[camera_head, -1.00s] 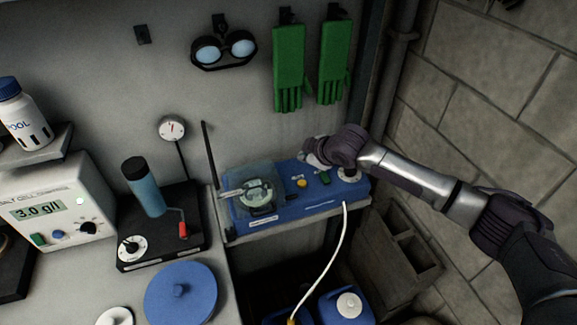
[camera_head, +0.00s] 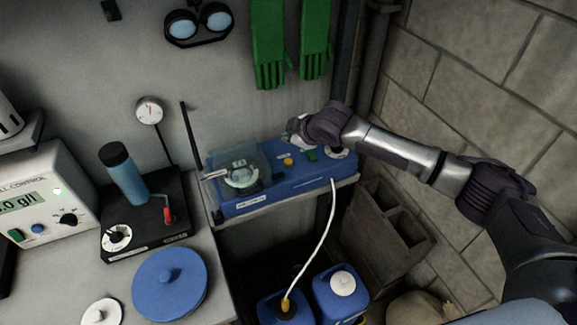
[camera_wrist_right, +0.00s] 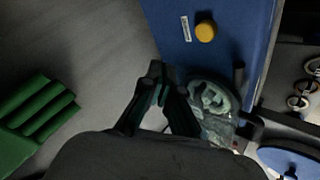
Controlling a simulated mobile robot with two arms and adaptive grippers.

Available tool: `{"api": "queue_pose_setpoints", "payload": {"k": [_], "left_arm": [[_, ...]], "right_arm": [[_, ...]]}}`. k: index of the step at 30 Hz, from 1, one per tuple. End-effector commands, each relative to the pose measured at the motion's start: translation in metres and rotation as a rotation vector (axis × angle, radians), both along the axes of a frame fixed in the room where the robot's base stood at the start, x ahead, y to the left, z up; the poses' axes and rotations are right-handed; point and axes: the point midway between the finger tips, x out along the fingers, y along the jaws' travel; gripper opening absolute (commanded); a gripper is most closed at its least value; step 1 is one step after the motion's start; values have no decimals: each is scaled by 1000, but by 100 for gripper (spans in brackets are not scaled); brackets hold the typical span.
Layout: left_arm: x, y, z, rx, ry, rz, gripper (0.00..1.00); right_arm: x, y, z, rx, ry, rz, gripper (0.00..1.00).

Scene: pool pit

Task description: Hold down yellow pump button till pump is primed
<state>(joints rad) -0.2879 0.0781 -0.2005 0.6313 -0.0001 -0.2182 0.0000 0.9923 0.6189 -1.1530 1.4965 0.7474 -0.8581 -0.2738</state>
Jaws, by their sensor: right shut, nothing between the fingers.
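The yellow pump button (camera_head: 287,161) sits on top of the blue pump unit (camera_head: 270,196), beside its clear-covered round pump head (camera_head: 241,175). A green switch is to the button's right, partly behind my arm. My right gripper (camera_head: 297,124) is above and behind the button, its fingers mostly hidden by the wrist. In the right wrist view its fingers (camera_wrist_right: 158,72) are shut and empty, apart from the yellow button (camera_wrist_right: 205,32) on the blue housing (camera_wrist_right: 235,60). My left gripper is out of view.
Blue jugs (camera_head: 343,292) stand below the pump shelf, with a white hose (camera_head: 325,235) running down to one. A wall (camera_head: 225,95) with goggles (camera_head: 198,24) and green gloves (camera_head: 268,45) is behind. A concrete block (camera_head: 395,228) and block wall (camera_head: 500,90) are at right.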

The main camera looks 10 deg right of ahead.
Motion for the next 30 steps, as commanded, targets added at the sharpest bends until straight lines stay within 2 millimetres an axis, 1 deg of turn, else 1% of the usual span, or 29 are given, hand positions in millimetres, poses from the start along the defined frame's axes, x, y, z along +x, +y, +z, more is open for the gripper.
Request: {"api": "queue_pose_setpoints", "payload": {"k": [1, 6, 7, 8, 12, 15, 30], "left_arm": [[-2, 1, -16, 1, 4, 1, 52], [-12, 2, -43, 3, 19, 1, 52], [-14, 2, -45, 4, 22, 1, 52], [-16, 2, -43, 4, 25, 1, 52], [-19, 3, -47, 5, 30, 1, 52], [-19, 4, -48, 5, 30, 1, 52], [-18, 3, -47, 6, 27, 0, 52]], "right_arm": [[0, 0, -15, -1, -1, 0, 0], [0, 0, -37, -1, -3, 1, 0], [0, 0, -40, -1, -1, 0, 0], [0, 0, -42, 0, 0, 0, 0], [0, 0, -54, 2, 0, -1, 0], [1, 0, -57, 2, -1, 0, 0], [1, 0, -58, 1, -1, -1, 0]]}}
